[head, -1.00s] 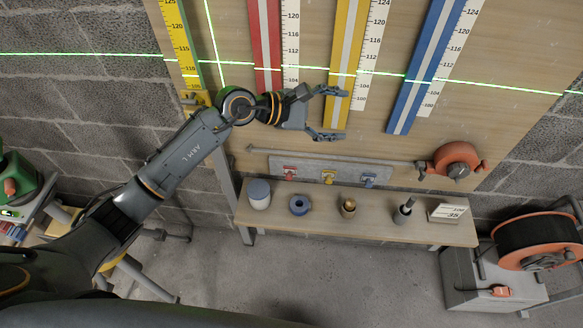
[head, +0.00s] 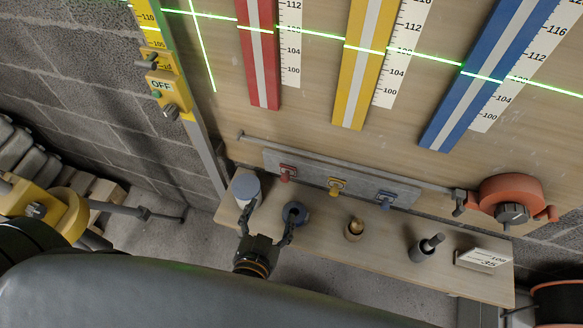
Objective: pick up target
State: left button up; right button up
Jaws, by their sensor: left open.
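The frames do not show which thing is the target. On the wooden shelf (head: 330,233) stand a white jar with a blue-grey lid (head: 246,190), a blue ring-shaped roll (head: 295,211), a small cup with a brass-coloured top (head: 354,229) and a dark cup holding a grey cylinder (head: 425,248). My left gripper (head: 267,218) is open and empty over the front of the shelf. One finger is near the jar and the other overlaps the blue roll in the picture; contact cannot be told. My right gripper is not in view.
A number card (head: 484,258) stands at the shelf's right end. An orange reel (head: 510,196) is on the board at right. Red, yellow and blue hooks sit on a grey plate (head: 310,165) above the shelf. A yellow device (head: 62,213) is at lower left.

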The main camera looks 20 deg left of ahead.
aim_at(285, 179)
pick_arm(q)
jog(key=p+x, duration=0.2)
jog(key=x, duration=0.5)
jog(key=shift+w+f, duration=0.1)
jog(key=shift+w, duration=0.25)
jog(key=shift+w+f, duration=0.1)
jog(key=shift+w, duration=0.3)
jog(key=p+x, duration=0.1)
jog(key=x, duration=0.4)
jog(key=shift+d, duration=0.2)
jog(key=c, duration=1.1)
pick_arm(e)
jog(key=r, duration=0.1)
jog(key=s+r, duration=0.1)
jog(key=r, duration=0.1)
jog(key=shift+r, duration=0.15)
